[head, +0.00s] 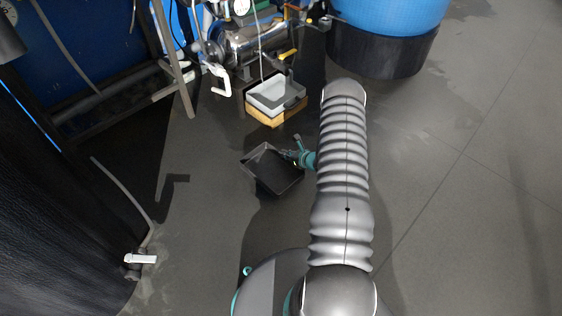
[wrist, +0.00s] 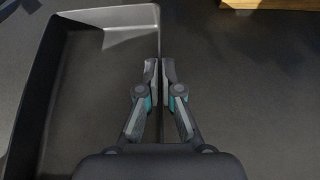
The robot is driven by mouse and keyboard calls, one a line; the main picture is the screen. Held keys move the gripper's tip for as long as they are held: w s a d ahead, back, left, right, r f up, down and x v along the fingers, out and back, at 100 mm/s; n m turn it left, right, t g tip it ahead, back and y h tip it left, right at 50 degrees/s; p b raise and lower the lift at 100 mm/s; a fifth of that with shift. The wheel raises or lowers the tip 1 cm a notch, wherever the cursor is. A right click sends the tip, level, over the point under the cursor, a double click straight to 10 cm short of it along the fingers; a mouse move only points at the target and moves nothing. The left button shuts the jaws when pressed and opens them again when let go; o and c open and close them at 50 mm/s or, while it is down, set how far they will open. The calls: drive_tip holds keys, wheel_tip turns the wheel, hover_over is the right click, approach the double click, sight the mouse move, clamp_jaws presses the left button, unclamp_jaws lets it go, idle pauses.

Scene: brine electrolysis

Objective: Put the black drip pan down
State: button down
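The black drip pan (head: 272,172) is a shallow open rectangular tray in the middle of the head view. It looks empty. In the wrist view the pan (wrist: 95,95) fills the left side, with its right wall between my fingers. My gripper (head: 291,154) comes to the pan's right edge from the right. In the wrist view my gripper (wrist: 160,70) is closed on that wall, one finger inside and one outside. I cannot tell whether the pan touches the floor or hangs just above it; a dark shadow lies below it.
A grey-white tray (head: 276,92) stands on a wooden block (head: 272,117) behind the pan, under a steel pump (head: 255,45). A blue tank with a black base (head: 380,52) is at the back right. A white-handled valve (head: 140,259) is at left. Floor at right is clear.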

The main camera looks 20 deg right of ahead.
sight(282, 160)
drive_tip(key=shift+w+a+f, duration=0.5)
drive_tip(key=shift+w+f, duration=0.15)
drive_tip(key=shift+w, duration=0.05)
drive_tip(key=shift+f+b, duration=0.3)
drive_tip(key=shift+f, duration=1.55)
drive_tip(key=shift+f, duration=0.1)
drive_tip(key=c, duration=1.3)
unclamp_jaws()
